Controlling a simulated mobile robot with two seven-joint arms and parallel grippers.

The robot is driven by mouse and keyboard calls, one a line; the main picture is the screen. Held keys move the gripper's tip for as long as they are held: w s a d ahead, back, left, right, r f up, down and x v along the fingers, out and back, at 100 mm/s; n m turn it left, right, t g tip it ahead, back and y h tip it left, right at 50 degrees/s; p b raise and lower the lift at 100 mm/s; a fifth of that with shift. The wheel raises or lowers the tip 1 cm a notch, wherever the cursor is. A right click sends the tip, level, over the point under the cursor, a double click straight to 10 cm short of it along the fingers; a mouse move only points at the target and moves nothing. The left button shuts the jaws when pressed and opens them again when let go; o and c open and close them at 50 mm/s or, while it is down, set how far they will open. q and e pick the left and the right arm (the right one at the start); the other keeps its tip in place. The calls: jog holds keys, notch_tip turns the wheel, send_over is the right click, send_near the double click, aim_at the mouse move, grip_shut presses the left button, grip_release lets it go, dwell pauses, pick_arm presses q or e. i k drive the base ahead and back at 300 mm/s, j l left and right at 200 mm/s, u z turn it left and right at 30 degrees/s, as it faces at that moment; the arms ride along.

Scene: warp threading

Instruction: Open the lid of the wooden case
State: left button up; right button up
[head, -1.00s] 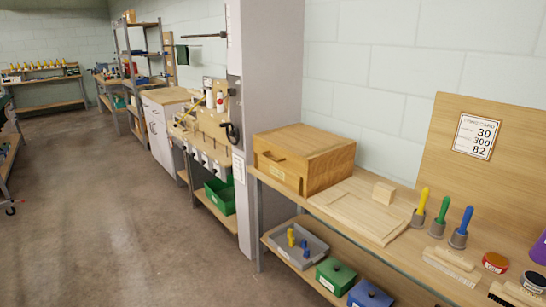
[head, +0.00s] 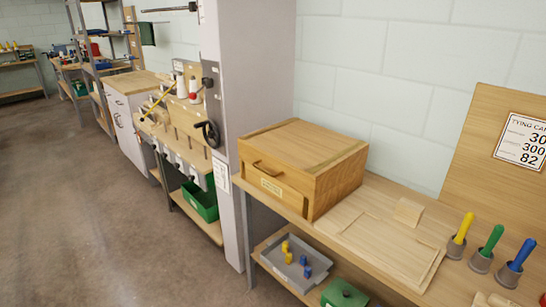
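The wooden case (head: 290,185) stands on the left end of the wooden bench in the head view. Its flat lid (head: 305,143) is shut on top. A dark handle (head: 266,169) and a pale label (head: 271,187) are on its front face. Neither of my grippers shows in the view.
A grey pillar (head: 250,80) stands just left of the case. A flat wooden board (head: 375,238) with a small block (head: 408,212) lies right of it, then yellow, green and blue-handled tools (head: 491,243). A grey tray (head: 290,265) sits on the lower shelf. Open floor (head: 90,210) lies left.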

aim_at(312, 159)
jog(key=i+j+z, duration=0.25)
jog(key=i+j, duration=0.2)
jog(key=j, duration=0.2)
jog(key=i+j+z, duration=0.15)
jog(key=j, duration=0.2)
jog(key=j+z, duration=0.3)
jog(key=j, duration=0.8)
jog(key=k, duration=0.05)
